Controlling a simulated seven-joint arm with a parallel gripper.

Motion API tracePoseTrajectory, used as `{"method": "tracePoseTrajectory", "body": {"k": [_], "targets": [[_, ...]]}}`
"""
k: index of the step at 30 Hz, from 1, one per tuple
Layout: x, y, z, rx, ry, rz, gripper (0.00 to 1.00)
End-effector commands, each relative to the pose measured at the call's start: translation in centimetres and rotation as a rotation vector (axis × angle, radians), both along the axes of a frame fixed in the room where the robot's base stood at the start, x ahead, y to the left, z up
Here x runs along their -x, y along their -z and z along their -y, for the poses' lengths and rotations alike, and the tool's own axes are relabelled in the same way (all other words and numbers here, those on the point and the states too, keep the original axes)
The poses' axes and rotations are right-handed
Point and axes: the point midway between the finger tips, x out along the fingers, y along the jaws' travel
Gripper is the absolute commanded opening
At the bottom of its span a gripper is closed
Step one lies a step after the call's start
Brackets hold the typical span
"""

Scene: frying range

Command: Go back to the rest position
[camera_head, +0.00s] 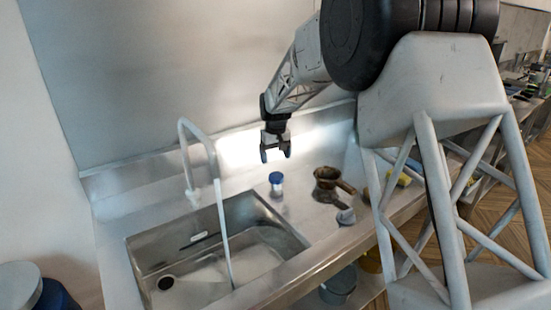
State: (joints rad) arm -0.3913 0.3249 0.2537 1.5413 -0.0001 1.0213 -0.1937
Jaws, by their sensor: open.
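My gripper (276,153) is open and empty, with its two fingers pointing down. It hangs above the steel counter, over a small white jar with a blue lid (276,180). A gap shows between the fingertips and the lid. The jar stands upright just right of the sink's back corner. My arm reaches in from the upper right and hides part of the back wall and the counter's right side.
A steel sink (283,236) with a tall curved faucet (186,150) is at the left. A yellow item (404,179) lies farther right, partly behind my structure.

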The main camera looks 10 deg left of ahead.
Motion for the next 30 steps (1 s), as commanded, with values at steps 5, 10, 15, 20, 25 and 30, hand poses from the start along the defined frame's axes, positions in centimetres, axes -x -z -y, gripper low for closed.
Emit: {"method": "tracePoseTrajectory", "body": {"k": [5,10,15,20,25,30], "targets": [[0.0,0.0,0.0,0.0,0.0,0.0,0.84],[0.3,-0.3,0.4,-0.001,0.005,0.002,0.84],[1.3,-1.7,2.0,-0.004,0.024,0.009,0.84],[3.3,-3.8,4.6,-0.007,0.053,0.02,0.84],[6.1,-6.3,8.1,-0.013,0.095,0.036,0.84],[9.3,-8.6,11.4,-0.018,0.137,0.052,0.84]]}}
